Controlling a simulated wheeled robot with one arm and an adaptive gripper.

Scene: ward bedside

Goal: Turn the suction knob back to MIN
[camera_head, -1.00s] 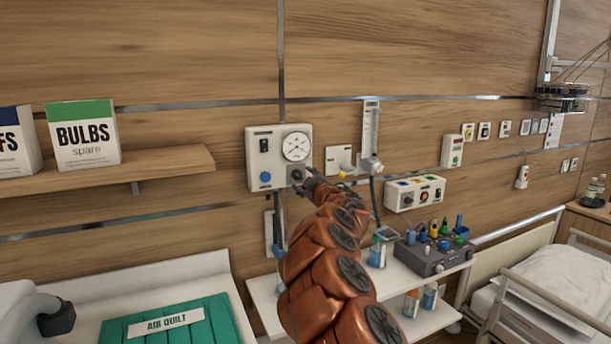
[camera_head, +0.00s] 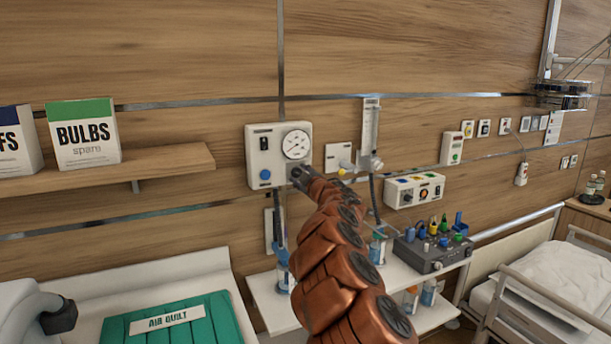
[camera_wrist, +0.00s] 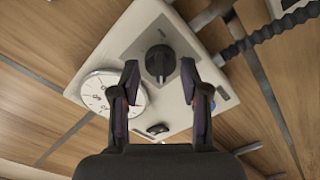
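The suction unit (camera_head: 257,152) is a pale wall box with a round dial gauge (camera_head: 296,145), a dark switch and a blue button. My gripper (camera_head: 299,174) is at its lower right corner and hides the knob there in the head view. In the wrist view the black suction knob (camera_wrist: 159,61) sits on a grey square plate, with the gauge (camera_wrist: 99,92) to its left. My gripper (camera_wrist: 160,82) is open, its two fingertips on either side of the knob with gaps showing. I cannot read the knob's marks or its setting.
A flowmeter (camera_head: 369,138) hangs on the wall just right of the unit, with a dark hose below. A control box (camera_head: 415,190) is further right. A white shelf (camera_head: 275,308) with bottles stands below. A wooden shelf (camera_head: 170,161) with boxes is to the left.

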